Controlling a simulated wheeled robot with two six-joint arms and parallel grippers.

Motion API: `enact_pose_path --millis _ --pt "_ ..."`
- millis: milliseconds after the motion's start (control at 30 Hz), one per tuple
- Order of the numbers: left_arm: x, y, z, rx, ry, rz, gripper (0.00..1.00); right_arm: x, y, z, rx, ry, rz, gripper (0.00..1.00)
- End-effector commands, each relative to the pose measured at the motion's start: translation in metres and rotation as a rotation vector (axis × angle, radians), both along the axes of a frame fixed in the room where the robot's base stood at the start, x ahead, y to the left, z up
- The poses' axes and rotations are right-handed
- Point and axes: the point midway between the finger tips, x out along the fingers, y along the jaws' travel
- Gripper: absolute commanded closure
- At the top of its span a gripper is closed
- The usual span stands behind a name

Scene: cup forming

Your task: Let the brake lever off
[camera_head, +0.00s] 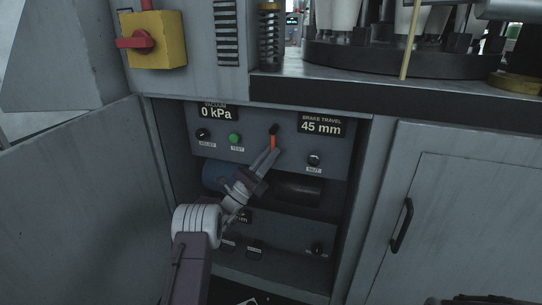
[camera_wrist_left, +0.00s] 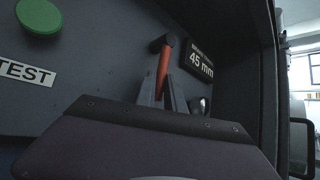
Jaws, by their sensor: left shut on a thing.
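My left gripper (camera_head: 270,153) reaches in from below and is shut on the lever's stem, below the knob. The brake travel display (camera_head: 321,125), right of the lever, reads 45 mm. The lever's lower end is hidden by the gripper fingers.
A green TEST button (camera_head: 235,140) and a black relief knob (camera_head: 203,134) sit left of the lever. A nut knob (camera_head: 313,160) sits to the right. The vacuum display (camera_head: 216,112) reads 0 kPa. The cabinet's side walls and the ledge (camera_head: 310,95) above bound the opening.

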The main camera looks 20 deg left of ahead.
Motion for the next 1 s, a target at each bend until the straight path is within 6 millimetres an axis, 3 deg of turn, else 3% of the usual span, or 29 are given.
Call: enact_pose_path --millis 367,400,433,767,1000 --pt "0.000 -0.001 0.000 -0.005 0.000 -0.005 1.00 0.000 0.000 0.000 0.000 0.000 0.000 0.66" --pt "0.000 -0.001 0.000 -0.005 0.000 -0.005 0.84 0.000 0.000 0.000 0.000 0.000 0.000 0.66" --pt "0.000 -0.001 0.000 -0.004 -0.001 -0.004 0.78 0.000 0.000 0.000 0.000 0.000 0.000 0.66" --pt "-0.001 0.001 -0.001 -0.005 0.001 -0.001 0.78 0.000 0.000 0.003 0.000 0.000 0.000 0.66" --pt "-0.031 0.021 -0.026 -0.008 0.005 0.001 0.78 0.000 0.000 0.031 0.000 0.000 0.000 0.66"
